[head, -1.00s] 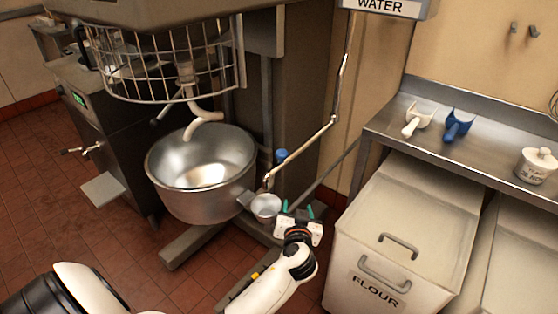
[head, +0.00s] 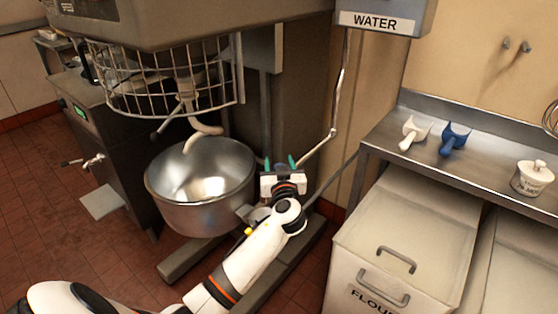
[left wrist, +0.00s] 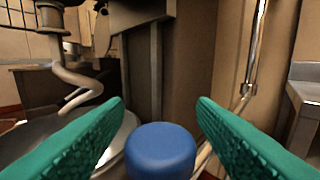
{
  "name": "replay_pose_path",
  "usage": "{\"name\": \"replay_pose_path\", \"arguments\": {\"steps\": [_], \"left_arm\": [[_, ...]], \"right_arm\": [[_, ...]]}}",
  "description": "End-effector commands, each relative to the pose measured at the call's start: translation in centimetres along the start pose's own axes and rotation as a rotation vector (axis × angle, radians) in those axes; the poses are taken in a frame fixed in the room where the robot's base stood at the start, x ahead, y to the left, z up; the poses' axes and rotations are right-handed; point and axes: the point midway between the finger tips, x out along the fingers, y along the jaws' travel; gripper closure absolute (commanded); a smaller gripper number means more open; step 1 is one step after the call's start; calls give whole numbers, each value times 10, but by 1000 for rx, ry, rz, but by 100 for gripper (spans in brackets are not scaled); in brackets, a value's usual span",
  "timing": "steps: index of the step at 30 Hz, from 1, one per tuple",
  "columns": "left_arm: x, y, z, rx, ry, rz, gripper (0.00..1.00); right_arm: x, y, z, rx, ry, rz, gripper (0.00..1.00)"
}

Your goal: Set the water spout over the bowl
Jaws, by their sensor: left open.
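The steel mixer bowl (head: 200,185) stands under the wire guard, with its open top facing up. The water spout (head: 318,147) hangs from the WATER box as a jointed pipe, bending at an elbow toward the lower left. Its outer end is hidden behind my left gripper (head: 280,163) in the head view. The gripper is open, just right of the bowl's rim. In the left wrist view, a blue knob (left wrist: 160,152) lies centred between the green fingers, with gaps showing on both sides. The pipe (left wrist: 248,88) rises behind at the right. My right gripper is out of view.
The WATER box (head: 380,20) is above. The wire guard (head: 165,80) and the dough hook (head: 205,128) hang over the bowl. A steel counter (head: 470,165) with scoops and a flour bin (head: 395,235) stand at right. Floor is clear at lower left.

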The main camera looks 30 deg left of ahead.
Motion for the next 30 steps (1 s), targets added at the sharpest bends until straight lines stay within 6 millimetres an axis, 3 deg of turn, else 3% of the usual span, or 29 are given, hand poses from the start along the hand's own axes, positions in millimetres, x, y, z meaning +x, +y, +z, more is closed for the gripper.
{"name": "replay_pose_path", "arguments": {"steps": [12,21,30], "left_arm": [[9,0,0,0,1,0,48],[9,0,0,1,1,0,97],[12,4,-1,2,0,-16,100]], "right_arm": [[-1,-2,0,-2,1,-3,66],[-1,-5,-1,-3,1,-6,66],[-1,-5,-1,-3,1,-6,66]]}}
